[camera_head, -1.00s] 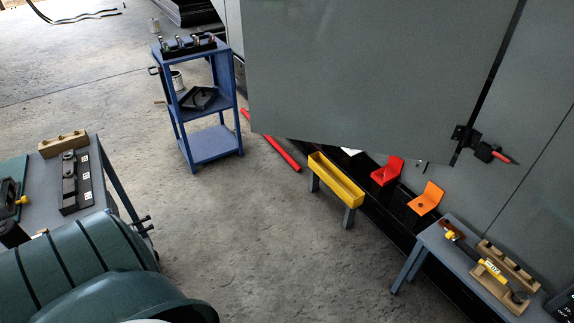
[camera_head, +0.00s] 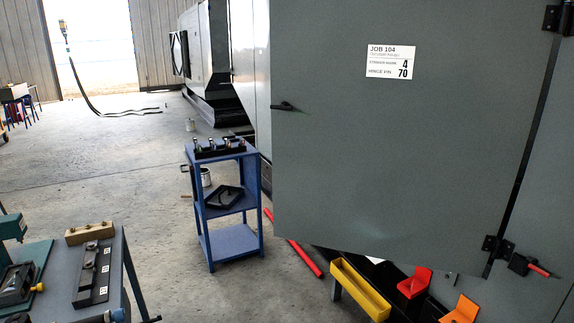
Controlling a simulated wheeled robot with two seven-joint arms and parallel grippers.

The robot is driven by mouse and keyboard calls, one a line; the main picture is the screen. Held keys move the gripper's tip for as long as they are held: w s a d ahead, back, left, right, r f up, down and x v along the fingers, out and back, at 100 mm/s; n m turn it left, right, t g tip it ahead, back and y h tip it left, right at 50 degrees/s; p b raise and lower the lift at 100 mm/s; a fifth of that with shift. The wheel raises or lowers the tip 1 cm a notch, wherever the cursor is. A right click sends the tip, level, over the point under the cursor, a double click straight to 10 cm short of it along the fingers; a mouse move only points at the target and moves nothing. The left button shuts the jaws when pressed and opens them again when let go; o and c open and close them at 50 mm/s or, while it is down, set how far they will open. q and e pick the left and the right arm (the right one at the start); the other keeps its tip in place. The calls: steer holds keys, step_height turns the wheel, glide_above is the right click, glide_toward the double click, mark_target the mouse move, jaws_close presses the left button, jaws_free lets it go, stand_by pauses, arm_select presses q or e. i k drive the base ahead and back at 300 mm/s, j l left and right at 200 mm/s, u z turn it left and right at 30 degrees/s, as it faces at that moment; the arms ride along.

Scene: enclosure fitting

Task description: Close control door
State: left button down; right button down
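A large grey-green door (camera_head: 400,140) fills the right half of the head view and stands swung out from its enclosure. It carries a white label (camera_head: 390,62) reading JOB 104. A small dark handle (camera_head: 288,106) sits near its left, free edge. Black hinges (camera_head: 497,246) join its right edge to the grey panel (camera_head: 545,190) beside it. Neither of my grippers is in view.
A blue shelf cart (camera_head: 228,205) stands left of the door. A workbench with a wooden block (camera_head: 90,233) is at lower left. A yellow trough (camera_head: 358,290), a red holder (camera_head: 414,283) and an orange holder (camera_head: 461,309) lie below the door. Open concrete floor is at left.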

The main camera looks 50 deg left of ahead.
mark_target(404, 138)
steer(key=i+j+u, duration=0.1)
steer(key=u, duration=0.3)
steer(key=i+u, duration=0.1)
steer(key=u, duration=0.25)
steer(key=i+j+u, duration=0.1)
steer(key=i+u, duration=0.15)
steer(key=i, duration=0.3)
steer(key=i+u, duration=0.25)
steer(key=i, duration=0.8)
